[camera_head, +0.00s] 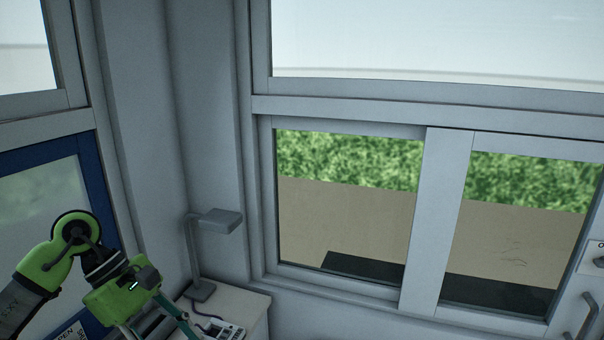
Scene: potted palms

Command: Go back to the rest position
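My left arm comes in at the lower left, with green and black links bent at a round joint. My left gripper (160,322) is at its lower end, close to the bottom edge of the picture. Its fingertips are not clearly shown, so I cannot tell whether it is open or shut. No held object can be made out. My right gripper is out of view. No potted palm shows.
A grey desk lamp (215,222) stands on a white counter (245,304) just right of my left gripper. A small keypad device (226,331) lies in front of it. Large windows (345,215) fill the wall behind. A blue-framed panel (98,195) is at the left.

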